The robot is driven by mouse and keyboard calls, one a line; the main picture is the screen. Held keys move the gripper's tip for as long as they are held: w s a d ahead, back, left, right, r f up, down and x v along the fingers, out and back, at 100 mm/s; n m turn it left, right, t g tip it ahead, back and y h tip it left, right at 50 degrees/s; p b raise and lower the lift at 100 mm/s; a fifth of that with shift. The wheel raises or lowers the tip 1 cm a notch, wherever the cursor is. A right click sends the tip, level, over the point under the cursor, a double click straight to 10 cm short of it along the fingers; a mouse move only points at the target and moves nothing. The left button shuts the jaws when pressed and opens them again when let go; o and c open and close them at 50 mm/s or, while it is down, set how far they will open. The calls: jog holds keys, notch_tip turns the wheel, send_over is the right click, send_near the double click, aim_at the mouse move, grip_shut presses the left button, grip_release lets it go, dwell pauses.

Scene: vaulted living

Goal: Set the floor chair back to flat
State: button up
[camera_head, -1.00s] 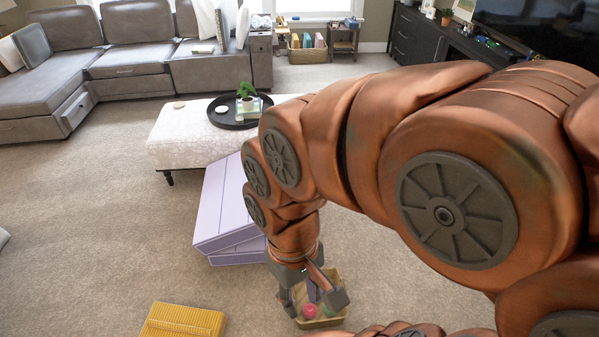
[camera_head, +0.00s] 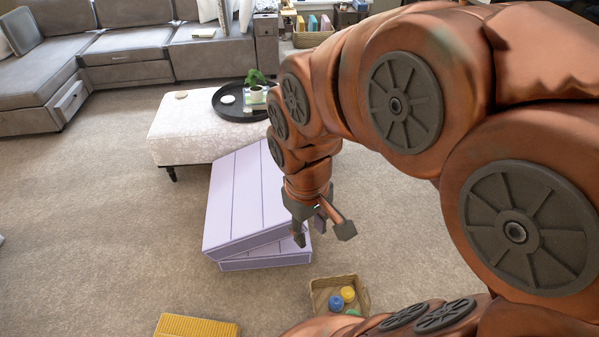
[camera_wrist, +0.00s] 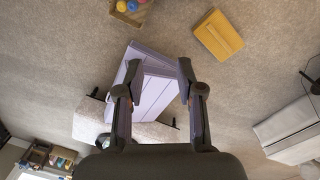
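The floor chair (camera_head: 243,200) is lavender, with grooved panels. It stands on the carpet in front of the ottoman. Its broad upper panel slopes up towards the ottoman, above a lower slab (camera_head: 266,259) on the floor. My gripper (camera_head: 322,234) is open and empty, beside the chair's right edge in the head view and covering part of it. In the wrist view the two fingers (camera_wrist: 157,72) are spread wide, with the chair (camera_wrist: 152,98) showing beyond and between them. I cannot see any contact with the chair.
A patterned ottoman (camera_head: 185,128) with a black tray (camera_head: 226,107) stands behind the chair. A wicker basket (camera_head: 318,297) holding coloured balls is in front, right of a yellow object (camera_head: 197,327). A grey sofa (camera_head: 130,68) lines the back. Carpet on the left is clear.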

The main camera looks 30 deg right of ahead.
jog(key=w+d+f+n+t+h+b, duration=0.1)
jog(key=w+d+f+n+t+b, duration=0.25)
jog(key=w+d+f+b, duration=0.8)
jog(key=w+d+f+n+t+h+b, duration=0.15)
jog(key=w+d+f+n+t, duration=0.3)
jog(key=w, duration=1.35)
jog(key=w+d+f+n+t+b, duration=0.1)
jog(key=w+d+f+n+b, duration=0.2)
jog(key=w+d+f+b, duration=0.75)
jog(key=w+d+f+n+t+y+b, duration=0.1)
jog(key=w+d+f+n+t+b, duration=0.25)
jog(key=f, duration=0.55)
jog(key=w+d+f+n+t+y+b, duration=0.15)
jog(key=w+f+n+b, duration=0.25)
jog(key=w+f, duration=0.45)
jog(key=w+d+f+n+t+b, duration=0.2)
jog(key=w+d+f+n+b, duration=0.15)
jog(key=f, duration=0.75)
jog(key=shift+w+d+f+b, duration=0.15)
jog(key=shift+w+f+b, duration=0.15)
jog(key=shift+w, duration=0.85)
jog(key=shift+w+d+f+b, duration=0.1)
jog(key=shift+w+f+b, duration=0.2)
jog(key=shift+w, duration=0.85)
jog(key=shift+w+d+f+b, duration=0.15)
jog(key=shift+w+b, duration=0.2)
jog(key=shift+w, duration=0.95)
jog(key=shift+r, duration=0.1)
